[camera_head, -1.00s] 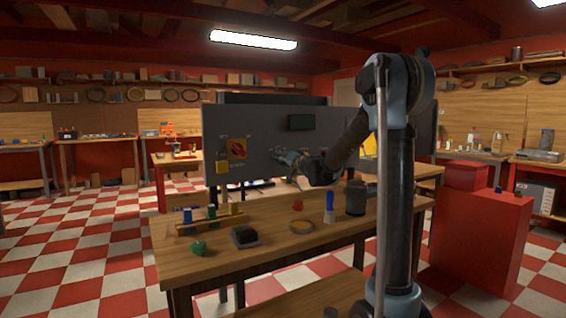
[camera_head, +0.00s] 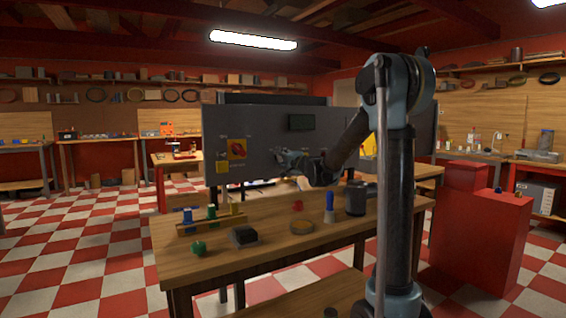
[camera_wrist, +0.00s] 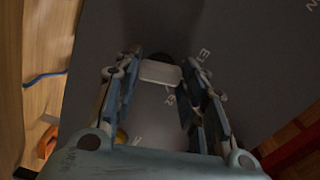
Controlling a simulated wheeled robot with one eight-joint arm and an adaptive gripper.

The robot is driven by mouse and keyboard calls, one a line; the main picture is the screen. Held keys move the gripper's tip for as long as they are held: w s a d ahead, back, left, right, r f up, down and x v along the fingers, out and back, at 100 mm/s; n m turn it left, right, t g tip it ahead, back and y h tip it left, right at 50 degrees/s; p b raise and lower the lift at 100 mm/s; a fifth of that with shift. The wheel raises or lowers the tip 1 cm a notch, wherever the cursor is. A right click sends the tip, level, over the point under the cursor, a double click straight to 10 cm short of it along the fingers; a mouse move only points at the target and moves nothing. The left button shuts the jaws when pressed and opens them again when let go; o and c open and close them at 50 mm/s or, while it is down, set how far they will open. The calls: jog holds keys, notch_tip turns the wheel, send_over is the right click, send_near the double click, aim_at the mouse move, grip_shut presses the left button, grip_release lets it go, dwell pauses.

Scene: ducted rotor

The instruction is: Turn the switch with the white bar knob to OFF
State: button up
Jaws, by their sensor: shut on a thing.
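The white bar knob (camera_wrist: 160,72) sits on the grey panel in the wrist view, between the two fingers of my gripper (camera_wrist: 161,66). My gripper is shut on it. Pale letters are printed on the panel around the knob, but they are too tilted and blurred to read surely. In the head view my gripper (camera_head: 291,160) is at the front face of the upright grey panel (camera_head: 265,135), and it hides the knob there.
A red rotary switch (camera_head: 237,148) on a yellow plate and a yellow box (camera_head: 222,167) are on the panel's left part.

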jog(key=shift+w+d+m, duration=0.1)
jog(key=shift+d+m, duration=0.1)
jog(key=shift+m, duration=1.1)
jog(key=o, duration=1)
jog(key=shift+f, duration=0.15)
jog(key=shift+c, duration=0.2)
jog(key=shift+o, duration=0.5)
jog(key=shift+a, duration=0.1)
jog(key=v, duration=1.2)
